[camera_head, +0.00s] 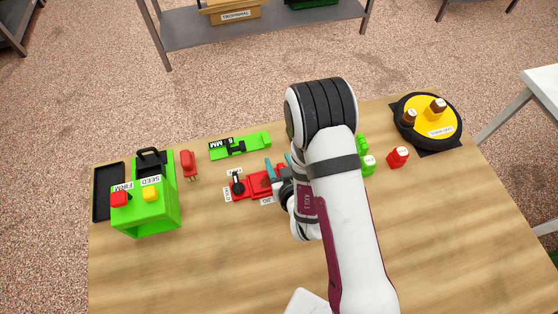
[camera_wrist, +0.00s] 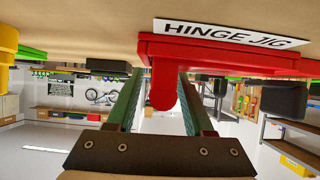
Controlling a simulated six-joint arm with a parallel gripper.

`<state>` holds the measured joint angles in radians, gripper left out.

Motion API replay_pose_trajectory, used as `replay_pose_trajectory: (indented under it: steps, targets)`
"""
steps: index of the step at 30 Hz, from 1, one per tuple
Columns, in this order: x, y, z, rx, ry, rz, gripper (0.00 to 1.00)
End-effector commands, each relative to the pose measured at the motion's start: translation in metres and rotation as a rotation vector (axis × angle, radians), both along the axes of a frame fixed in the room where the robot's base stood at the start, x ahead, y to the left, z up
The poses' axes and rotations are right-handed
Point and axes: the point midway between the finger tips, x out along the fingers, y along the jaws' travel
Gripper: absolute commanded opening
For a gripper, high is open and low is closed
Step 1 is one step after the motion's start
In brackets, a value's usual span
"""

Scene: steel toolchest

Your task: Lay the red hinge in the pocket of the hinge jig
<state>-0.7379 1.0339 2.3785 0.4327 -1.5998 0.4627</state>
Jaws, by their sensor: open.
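The red hinge jig (camera_head: 259,183) lies on the bench left of my arm, with a black clamp-like part (camera_head: 237,186) on its left end. My gripper (camera_head: 281,170) is at the jig's right end, partly hidden by my wrist. In the wrist view the jig (camera_wrist: 225,52) shows by its HINGE JIG label. A red piece with a rounded end (camera_wrist: 163,88) sits between the two open fingers (camera_wrist: 160,100); I cannot tell whether it is the hinge or part of the jig. A separate small red piece (camera_head: 188,164) lies left of the jig; its kind is unclear.
A green box (camera_head: 150,212) with red and yellow buttons stands at the left, by a black tray (camera_head: 107,190). A green 6 MM piece (camera_head: 240,145) lies behind the jig. A small red labelled block (camera_head: 398,157) and a yellow turntable (camera_head: 413,134) are at right. The front bench is mostly clear.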

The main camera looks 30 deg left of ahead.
Motion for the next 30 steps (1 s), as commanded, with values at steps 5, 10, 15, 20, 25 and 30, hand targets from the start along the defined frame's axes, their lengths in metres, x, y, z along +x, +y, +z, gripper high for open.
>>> replay_pose_trajectory:
  steps: [5, 10, 15, 20, 25, 30]
  targets:
    - [-0.012, -0.012, 0.012, -0.001, 0.002, 0.000, 0.52]
    - [-0.024, -0.024, 0.022, 0.000, 0.001, 0.000, 0.52]
    - [-0.025, -0.025, 0.022, 0.000, 0.000, 0.000, 0.52]
    - [-0.025, -0.025, 0.022, 0.000, 0.000, 0.000, 0.52]
    - [0.007, -0.017, 0.044, 0.011, -0.024, -0.058, 0.52]
    - [0.049, -0.101, 0.085, -0.041, 0.257, -0.406, 0.52]
